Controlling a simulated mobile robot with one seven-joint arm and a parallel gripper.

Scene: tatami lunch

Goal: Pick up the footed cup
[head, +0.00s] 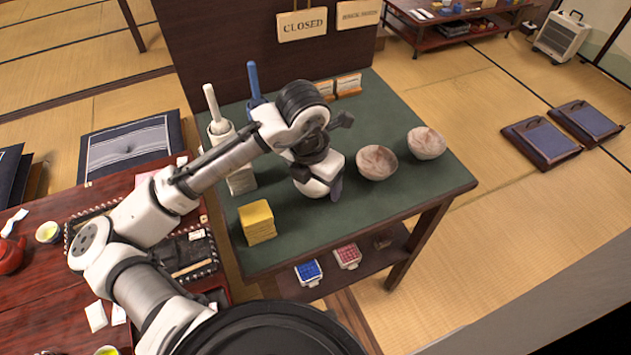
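Two rounded, marbled pinkish-brown vessels stand upright on the green-topped table (300,232). The nearer vessel (377,163) is just right of my gripper, and the farther vessel (426,144) is near the table's right end. I cannot tell a foot under either, so I cannot say which is the footed cup. My gripper (336,190) points down over the middle of the table, left of the nearer vessel and seemingly apart from it. The hand hides most of the fingers and the table behind it. Whether it is open or holds anything is not visible.
A yellow stack (257,222) sits at the table's front left. White containers (219,132) with upright handles stand at its back left, partly behind my arm. A dark partition (222,55) rises behind. Blue (308,272) and red (348,256) items lie on the lower shelf.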

